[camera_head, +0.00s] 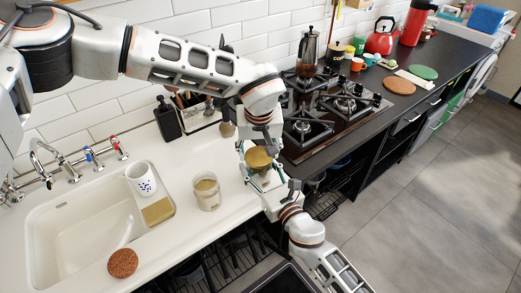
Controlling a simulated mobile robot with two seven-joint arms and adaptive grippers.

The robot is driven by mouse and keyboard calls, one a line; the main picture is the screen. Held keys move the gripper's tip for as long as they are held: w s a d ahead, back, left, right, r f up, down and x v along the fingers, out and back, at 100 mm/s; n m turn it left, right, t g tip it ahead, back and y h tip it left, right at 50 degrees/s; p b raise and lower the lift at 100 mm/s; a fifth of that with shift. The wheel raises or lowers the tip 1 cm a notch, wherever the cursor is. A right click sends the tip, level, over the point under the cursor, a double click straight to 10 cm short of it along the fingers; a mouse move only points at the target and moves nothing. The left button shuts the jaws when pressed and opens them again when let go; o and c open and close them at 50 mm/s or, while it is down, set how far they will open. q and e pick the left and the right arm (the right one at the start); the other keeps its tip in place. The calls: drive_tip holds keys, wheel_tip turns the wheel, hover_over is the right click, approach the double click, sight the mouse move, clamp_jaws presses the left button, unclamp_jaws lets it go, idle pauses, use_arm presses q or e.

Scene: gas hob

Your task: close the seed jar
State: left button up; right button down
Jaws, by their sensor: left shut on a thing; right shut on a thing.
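A gold-coloured round lid (259,158) is between my two grippers at the counter's right end, beside the hob. My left gripper (257,141) comes down from above and is shut on the lid. My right gripper (262,180) comes from the lower right and is shut on the seed jar just below the lid. The jar is mostly hidden by the fingers and the lid. I cannot tell whether the lid is seated on its rim.
A glass jar (207,191) with tan contents stands on the white counter. A white spotted cup (141,179) is at the sink (75,240). A brown round piece (123,263) lies at the front edge.

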use_arm(q)
drive_tip(key=m, duration=0.1)
drive_tip(key=m+h, duration=0.1)
drive_tip(key=m, duration=0.3)
drive_tip(key=shift+a+h, duration=0.25)
drive_tip(key=shift+h, duration=0.05)
drive_tip(key=m, duration=0.4)
drive_tip(key=shift+w+g+h, duration=0.1)
drive_tip(key=shift+g+h, duration=0.2)
drive_tip(key=shift+h, duration=0.1)
drive_tip(key=o, duration=0.7)
drive_tip(key=shift+r, duration=2.25)
drive_tip(key=shift+c, duration=0.2)
